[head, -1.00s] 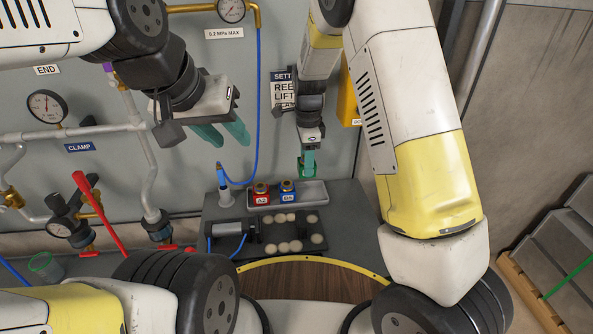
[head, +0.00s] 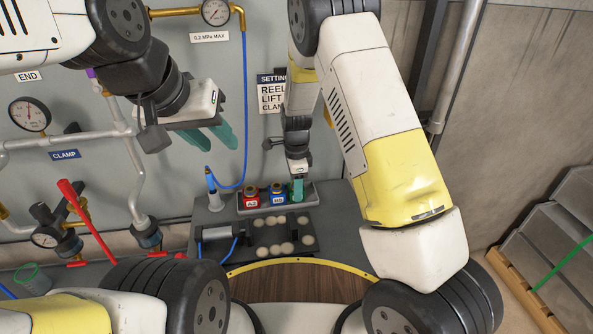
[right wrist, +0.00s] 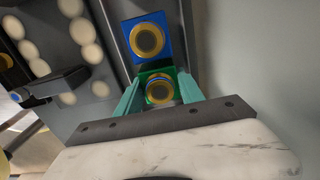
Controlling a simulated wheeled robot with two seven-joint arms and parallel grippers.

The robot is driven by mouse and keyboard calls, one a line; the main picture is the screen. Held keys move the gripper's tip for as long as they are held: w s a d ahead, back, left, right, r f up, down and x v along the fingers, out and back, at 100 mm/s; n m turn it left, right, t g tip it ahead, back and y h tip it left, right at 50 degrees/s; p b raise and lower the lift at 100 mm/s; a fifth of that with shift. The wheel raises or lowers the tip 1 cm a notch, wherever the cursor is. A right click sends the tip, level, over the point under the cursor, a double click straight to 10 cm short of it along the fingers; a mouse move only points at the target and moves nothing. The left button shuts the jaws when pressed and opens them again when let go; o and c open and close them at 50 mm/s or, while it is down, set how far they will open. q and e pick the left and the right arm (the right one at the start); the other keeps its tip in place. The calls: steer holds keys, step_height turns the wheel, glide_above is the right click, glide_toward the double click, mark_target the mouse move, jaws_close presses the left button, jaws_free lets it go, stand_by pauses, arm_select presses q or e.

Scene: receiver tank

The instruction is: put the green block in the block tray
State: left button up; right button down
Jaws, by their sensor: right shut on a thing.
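The green block (right wrist: 158,90), with a yellow ring around a dark centre on top, is between the fingers of my right gripper (right wrist: 160,92) in the right wrist view. That gripper is shut on it. In the head view my right gripper (head: 297,190) is at the right part of the grey block tray (head: 312,197), and its fingers mostly hide the green block. Whether the block touches the tray floor I cannot tell. A blue block (head: 277,194) sits in the tray beside it, also seen in the wrist view (right wrist: 148,38). My left gripper (head: 217,146) is open and empty, high at the left.
A red block (head: 251,199) marked A2 stands at the tray's left. In front is a dark rack (head: 268,236) with several pale round pieces. Pipes and a red lever (head: 88,217) are further left.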

steer(key=c, duration=1)
jaws_free()
steer(key=shift+r, duration=0.1)
step_height(320, 180, up, 12)
steer(key=shift+r, duration=0.1)
